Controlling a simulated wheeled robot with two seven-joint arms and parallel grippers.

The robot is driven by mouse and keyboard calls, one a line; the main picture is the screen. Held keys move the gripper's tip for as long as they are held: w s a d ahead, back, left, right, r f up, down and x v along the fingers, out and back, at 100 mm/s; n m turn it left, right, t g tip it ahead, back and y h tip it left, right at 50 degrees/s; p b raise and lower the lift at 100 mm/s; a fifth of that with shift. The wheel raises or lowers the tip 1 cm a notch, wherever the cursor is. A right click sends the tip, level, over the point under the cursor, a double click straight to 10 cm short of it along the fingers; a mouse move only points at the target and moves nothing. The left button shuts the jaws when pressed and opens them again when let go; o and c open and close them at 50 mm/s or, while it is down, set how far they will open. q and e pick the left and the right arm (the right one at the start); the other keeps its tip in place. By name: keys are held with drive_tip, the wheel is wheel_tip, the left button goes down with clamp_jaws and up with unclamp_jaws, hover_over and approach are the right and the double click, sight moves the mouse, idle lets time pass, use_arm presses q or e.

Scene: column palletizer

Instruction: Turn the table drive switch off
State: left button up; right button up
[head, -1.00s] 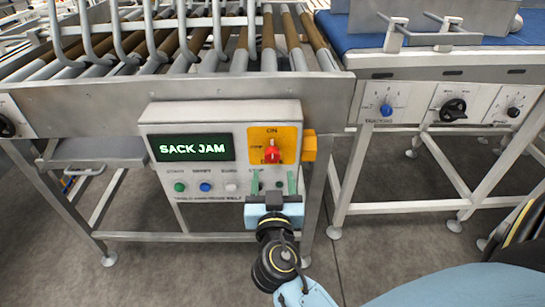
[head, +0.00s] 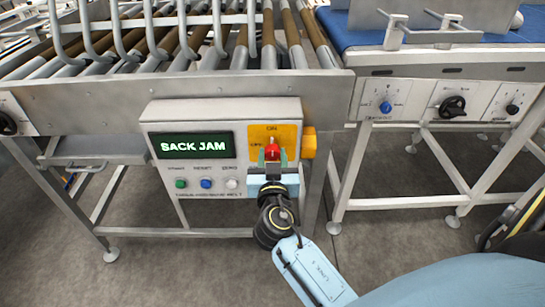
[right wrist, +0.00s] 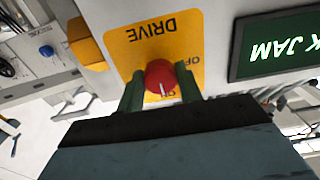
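The drive switch is a red knob (head: 271,150) on a yellow plate (head: 286,133) at the right of the control panel. It also shows in the right wrist view (right wrist: 160,77), where its white mark points towards the ON label. My right gripper (head: 272,160) is at the knob, with its two green fingers on either side of it. In the right wrist view the gripper (right wrist: 160,84) is open around the knob. I cannot tell whether the fingers touch it. My left gripper is not in view.
The panel's display (head: 195,145) reads SACK JAM. Green (head: 181,184), blue (head: 206,184) and white (head: 231,184) buttons sit below it. An orange block (head: 309,143) juts from the panel's right side. The roller table stands above, and a blue belt conveyor (head: 350,40) is to the right.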

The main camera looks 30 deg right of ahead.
drive_tip(key=c, duration=0.3)
